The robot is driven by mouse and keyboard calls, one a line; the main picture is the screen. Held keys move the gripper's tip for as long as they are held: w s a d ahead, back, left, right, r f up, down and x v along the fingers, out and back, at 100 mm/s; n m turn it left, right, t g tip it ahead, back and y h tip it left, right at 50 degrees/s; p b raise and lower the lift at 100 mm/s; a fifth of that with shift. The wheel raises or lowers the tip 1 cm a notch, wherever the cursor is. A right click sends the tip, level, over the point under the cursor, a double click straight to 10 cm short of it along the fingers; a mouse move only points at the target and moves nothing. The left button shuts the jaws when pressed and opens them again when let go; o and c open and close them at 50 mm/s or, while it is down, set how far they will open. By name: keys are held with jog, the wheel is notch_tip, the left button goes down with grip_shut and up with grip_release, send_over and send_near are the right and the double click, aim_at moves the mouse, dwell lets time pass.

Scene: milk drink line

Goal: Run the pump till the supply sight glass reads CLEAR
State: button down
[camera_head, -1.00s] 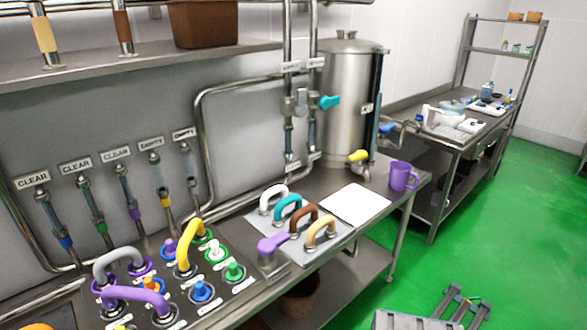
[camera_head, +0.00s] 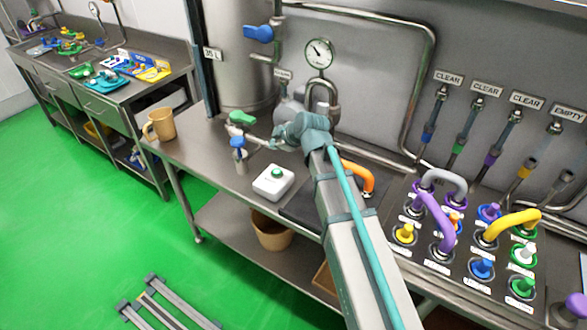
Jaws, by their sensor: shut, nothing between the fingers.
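A white box with a green button (camera_head: 273,182) sits on the bench. Behind my wrist is a grey rounded body, possibly the pump (camera_head: 290,112), partly hidden. My arm comes up from the bottom, and my gripper (camera_head: 264,141) is small and partly hidden at its far end, shut and empty, near the green-handled valve (camera_head: 241,118). It is above and behind the button box, apart from it. Sight glasses on the right wall carry tags: three read CLEAR (camera_head: 448,77), the rightmost EMPTY (camera_head: 568,112). I cannot tell which is the supply glass. A tag by the gauge is unreadable.
A pressure gauge (camera_head: 319,53) stands above the bench, a steel tank (camera_head: 240,60) left of it. A blue-handled fitting (camera_head: 238,152) and tan mug (camera_head: 160,124) are on the left. Coloured ports with hose loops (camera_head: 436,215) fill the right. The green floor is mostly open.

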jog(key=shift+f, duration=0.1)
jog(key=b, duration=0.4)
send_over(277, 173)
notch_tip(277, 173, down, 7)
jog(key=shift+w+f, duration=0.1)
jog(key=shift+f+b, duration=0.4)
jog(key=shift+f, duration=0.3)
jog(key=shift+f, duration=0.1)
dwell(0.7)
jog(key=shift+f+b, duration=0.35)
jog(key=shift+b, duration=0.2)
jog(key=shift+f+b, duration=0.45)
dwell(0.6)
jog(key=shift+r, duration=0.1)
jog(key=shift+r+p, duration=0.3)
jog(key=shift+r, duration=0.5)
